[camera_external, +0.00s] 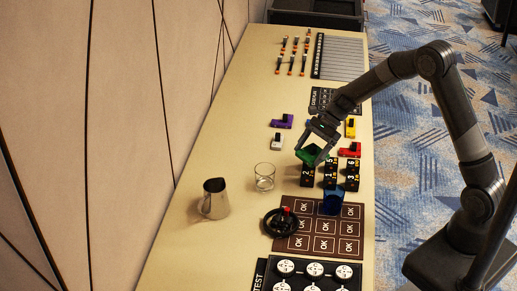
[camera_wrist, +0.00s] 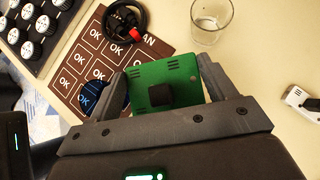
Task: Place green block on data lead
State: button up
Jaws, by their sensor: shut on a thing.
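The green block (camera_external: 309,155) is a flat green piece. In the wrist view the green block (camera_wrist: 166,80) shows slots and a dark square knob on its face. My gripper (camera_external: 314,152) is shut on it, one finger on each side, and holds it above the table near the black numbered blocks. A black coiled lead with a red piece (camera_external: 279,223), apparently the data lead, lies at the left edge of the brown OK mat, nearer the camera than my gripper. The lead (camera_wrist: 124,22) also shows at the top of the wrist view.
Black numbered blocks (camera_external: 331,173) stand just right of and below my gripper. A blue cup-like thing (camera_external: 332,201) stands on the OK mat (camera_external: 323,244). A glass (camera_external: 264,177) and a metal pitcher (camera_external: 214,199) stand to the left. Purple, white, yellow and red pieces lie farther back.

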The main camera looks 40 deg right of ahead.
jog(key=s+a+n+g, duration=0.3)
jog(key=s+a+n, duration=0.1)
jog(key=s+a, duration=0.4)
send_over(280, 222)
jog(key=shift+h, duration=0.4)
jog(key=f, duration=0.5)
jog(key=shift+d+f, duration=0.25)
jog(key=shift+f, duration=0.05)
jog(key=shift+a+f, duration=0.2)
jog(key=shift+f, duration=1.9)
jog(key=shift+f, duration=0.1)
jog(key=o, duration=1.2)
jog(key=shift+c, duration=0.2)
